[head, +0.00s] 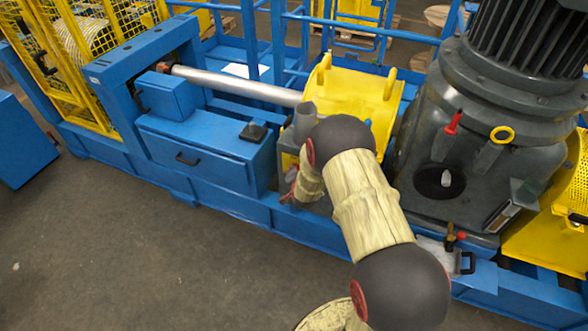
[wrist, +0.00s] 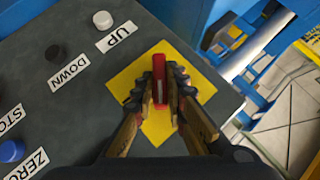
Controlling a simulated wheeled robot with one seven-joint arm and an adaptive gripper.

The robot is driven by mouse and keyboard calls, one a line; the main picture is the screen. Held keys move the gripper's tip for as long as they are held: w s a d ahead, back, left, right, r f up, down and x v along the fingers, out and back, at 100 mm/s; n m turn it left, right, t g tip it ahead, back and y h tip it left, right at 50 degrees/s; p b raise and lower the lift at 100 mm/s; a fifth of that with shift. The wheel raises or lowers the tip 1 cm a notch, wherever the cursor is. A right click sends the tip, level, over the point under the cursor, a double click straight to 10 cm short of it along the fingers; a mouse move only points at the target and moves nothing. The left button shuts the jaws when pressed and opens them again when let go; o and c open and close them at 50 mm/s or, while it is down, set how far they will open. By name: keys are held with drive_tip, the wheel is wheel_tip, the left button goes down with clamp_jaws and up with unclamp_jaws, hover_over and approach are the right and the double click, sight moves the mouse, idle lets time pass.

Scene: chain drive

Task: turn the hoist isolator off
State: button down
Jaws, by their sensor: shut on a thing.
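The hoist isolator's red handle (wrist: 159,68) stands on a yellow square plate (wrist: 145,74) on a grey panel in the wrist view. The handle points roughly up and down in that picture. My gripper (wrist: 160,92) has its two dark fingers on either side of the handle and is shut on it. The fingers hide parts of the handle's sides. In the head view my arm's dark and cream links hide most of the panel and the isolator.
The grey panel carries a white button (wrist: 103,20) by the UP label, a black button (wrist: 55,54) by DOWN and a blue button (wrist: 11,150) near ZERO. A STOP label (wrist: 10,117) shows at the left edge. Blue frame rails lie beyond the panel's right edge.

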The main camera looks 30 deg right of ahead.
drive_tip(key=n+g+h+p, duration=0.1)
drive_tip(key=g+p, duration=0.1)
drive_tip(key=p, duration=0.4)
drive_tip(key=n+g+h+p, duration=0.2)
drive_tip(key=g+p, duration=0.1)
drive_tip(key=p, duration=0.4)
drive_tip(key=shift+w+a+r, duration=0.2)
drive_tip(key=shift+f+p, duration=0.1)
drive_tip(key=shift+p, duration=0.6)
drive_tip(key=c, duration=1.8)
unclamp_jaws()
drive_tip(key=shift+w, duration=0.1)
